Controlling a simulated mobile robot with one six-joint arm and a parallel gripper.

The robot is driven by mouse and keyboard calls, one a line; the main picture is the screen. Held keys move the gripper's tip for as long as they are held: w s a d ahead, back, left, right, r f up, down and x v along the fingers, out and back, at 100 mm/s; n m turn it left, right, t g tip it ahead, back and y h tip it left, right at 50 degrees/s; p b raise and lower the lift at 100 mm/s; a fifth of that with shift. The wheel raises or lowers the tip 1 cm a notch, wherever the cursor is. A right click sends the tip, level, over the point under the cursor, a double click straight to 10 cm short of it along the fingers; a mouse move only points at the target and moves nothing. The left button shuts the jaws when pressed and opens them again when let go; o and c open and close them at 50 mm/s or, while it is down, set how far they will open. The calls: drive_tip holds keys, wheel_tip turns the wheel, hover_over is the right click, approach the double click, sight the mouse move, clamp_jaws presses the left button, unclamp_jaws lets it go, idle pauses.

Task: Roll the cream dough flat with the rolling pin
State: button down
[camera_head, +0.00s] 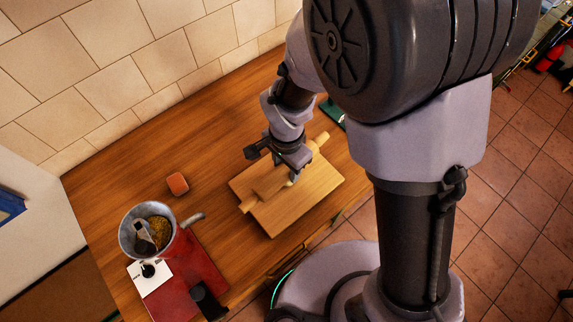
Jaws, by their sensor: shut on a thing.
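The light wooden rolling pin (270,184) lies slantwise over a wooden board (316,188) on the table. One handle points to the lower left and the other to the upper right. My gripper (291,172) is at the pin's middle, pointing down, and is shut on the rolling pin. The gripper and wrist cover part of the pin. I cannot make out the cream dough; it may be hidden under the pin or gripper.
The wooden table (150,150) stands against a tiled wall. A reddish block (177,183) lies left of the board. At lower left are a metal pot (126,235), a red mat (205,262), a white card (146,284) and a black object (205,300). A dark green item (331,112) lies behind the board.

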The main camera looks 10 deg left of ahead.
drive_tip(key=shift+f+b, duration=0.5)
drive_tip(key=shift+b, duration=0.05)
drive_tip(key=shift+a, duration=0.1)
drive_tip(key=shift+w+a+r, duration=0.1)
drive_tip(key=shift+w+a, duration=0.15)
drive_tip(key=shift+d, duration=0.15)
idle(0.4)
drive_tip(key=shift+s+d+f+b, duration=0.25)
drive_tip(key=shift+s+d+b, duration=0.2)
drive_tip(key=shift+s+d, duration=0.1)
